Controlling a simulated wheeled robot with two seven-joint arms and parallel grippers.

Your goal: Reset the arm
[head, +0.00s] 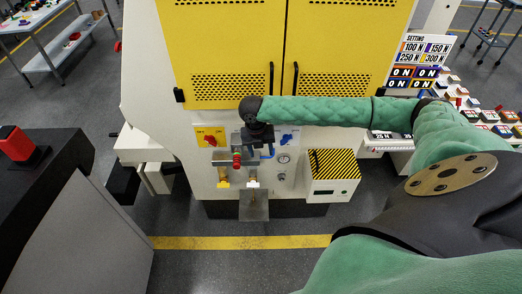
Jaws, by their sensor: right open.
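My right arm, in a green padded sleeve, comes in from the lower right and reaches left across the front of the machine. Its dark right gripper (262,152) points down in front of the machine's lower panel and is open. I see nothing held in it. A red knob (237,160) on the panel is just left of the gripper. A yellow plate (210,137) with a knob is further left, and a blue part (287,140) is to the right. The gripper hides part of the panel; contact with it is unclear. My left gripper is out of view.
The machine has yellow doors (228,45) with dark handles. A striped yellow-black box (333,164) stands right of the panel. A dark cabinet (60,160) with a red button (16,143) is at left. A sign (425,48) and a table of coloured parts are at right. Grey floor lies in front.

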